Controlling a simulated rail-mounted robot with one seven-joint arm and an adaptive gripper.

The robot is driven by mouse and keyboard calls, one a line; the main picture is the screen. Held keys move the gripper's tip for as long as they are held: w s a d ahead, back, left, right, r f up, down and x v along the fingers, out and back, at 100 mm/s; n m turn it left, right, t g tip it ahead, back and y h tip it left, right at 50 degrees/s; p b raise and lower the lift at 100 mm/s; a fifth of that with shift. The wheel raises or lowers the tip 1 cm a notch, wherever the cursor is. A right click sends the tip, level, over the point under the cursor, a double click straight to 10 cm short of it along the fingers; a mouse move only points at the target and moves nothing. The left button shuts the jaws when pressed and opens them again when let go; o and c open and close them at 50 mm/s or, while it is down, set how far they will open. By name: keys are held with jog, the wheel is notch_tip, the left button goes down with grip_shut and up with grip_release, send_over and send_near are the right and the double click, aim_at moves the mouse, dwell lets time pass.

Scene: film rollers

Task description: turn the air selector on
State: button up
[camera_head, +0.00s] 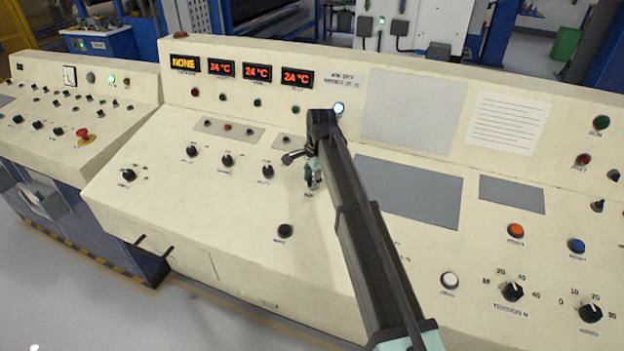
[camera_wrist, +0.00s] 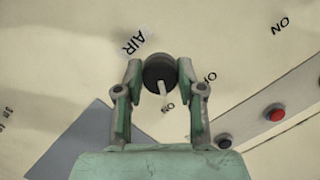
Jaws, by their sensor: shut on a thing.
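The air selector (camera_wrist: 158,72) is a round black knob with a white pointer, under the word AIR in the wrist view. The pointer runs toward the bottom of the picture, to a small label that seems to read ON. A label that seems to read OFF lies to the right. My gripper (camera_wrist: 159,77) has one finger on each side of the knob and is shut on it. In the head view my gripper (camera_head: 313,178) reaches down to the sloping panel, and my arm and fingers mostly hide the selector.
Black knobs (camera_head: 227,160) stand in a row left of my gripper. A black button (camera_head: 285,231) sits below it. A small plate with buttons (camera_wrist: 276,115) is close by in the wrist view. A grey flat plate (camera_head: 412,190) lies right of my arm.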

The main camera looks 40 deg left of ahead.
jog(key=shift+m, duration=0.3)
jog(key=o, duration=1.1)
jog(key=shift+o, duration=0.2)
notch_tip(320, 180, up, 12)
jog(key=d, duration=0.2)
jog(key=shift+f, duration=0.15)
